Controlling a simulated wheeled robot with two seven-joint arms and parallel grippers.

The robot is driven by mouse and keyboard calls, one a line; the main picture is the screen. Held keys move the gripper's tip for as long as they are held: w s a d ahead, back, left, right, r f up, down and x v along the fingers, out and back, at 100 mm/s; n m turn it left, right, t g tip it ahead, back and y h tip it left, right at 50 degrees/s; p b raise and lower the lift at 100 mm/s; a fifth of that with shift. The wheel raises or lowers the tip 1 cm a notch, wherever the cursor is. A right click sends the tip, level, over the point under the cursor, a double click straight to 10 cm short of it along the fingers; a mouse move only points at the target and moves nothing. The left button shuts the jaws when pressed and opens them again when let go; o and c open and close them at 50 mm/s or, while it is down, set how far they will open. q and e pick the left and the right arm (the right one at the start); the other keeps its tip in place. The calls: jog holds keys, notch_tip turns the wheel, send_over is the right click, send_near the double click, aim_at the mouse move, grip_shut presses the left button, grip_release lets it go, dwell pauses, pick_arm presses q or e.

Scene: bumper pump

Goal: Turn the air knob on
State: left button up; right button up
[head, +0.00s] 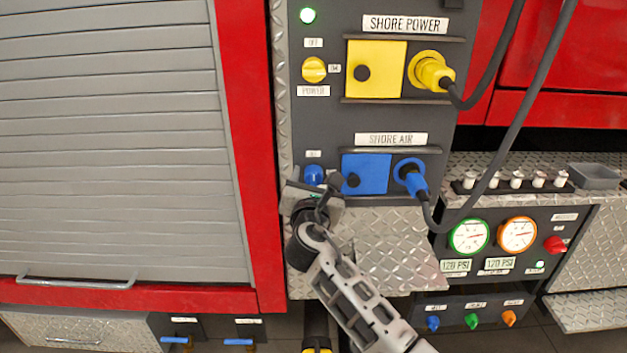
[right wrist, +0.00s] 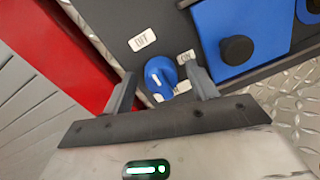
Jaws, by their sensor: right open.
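The blue air knob (head: 314,175) is on the dark SHORE AIR panel, left of the blue square cover (head: 366,174). In the right wrist view the knob (right wrist: 160,74) shows a white mark, with an OFF label (right wrist: 142,40) above left and an ON label (right wrist: 186,57) to its right. My right gripper (right wrist: 163,84) is open, with one finger on each side of the knob; I cannot tell whether either finger touches it. In the head view the gripper (head: 317,184) hides the panel just below the knob. My left gripper is not in view.
Above are the yellow power knob (head: 314,70) and yellow plug (head: 430,72). A blue plug (head: 411,178) with a hanging black cable (head: 480,180) is to the right. Pressure gauges (head: 469,237) are lower right. A grey roller shutter (head: 110,140) fills the left.

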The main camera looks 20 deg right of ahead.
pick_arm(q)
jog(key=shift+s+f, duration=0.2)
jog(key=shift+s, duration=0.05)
pick_arm(e)
jog(key=c, duration=1)
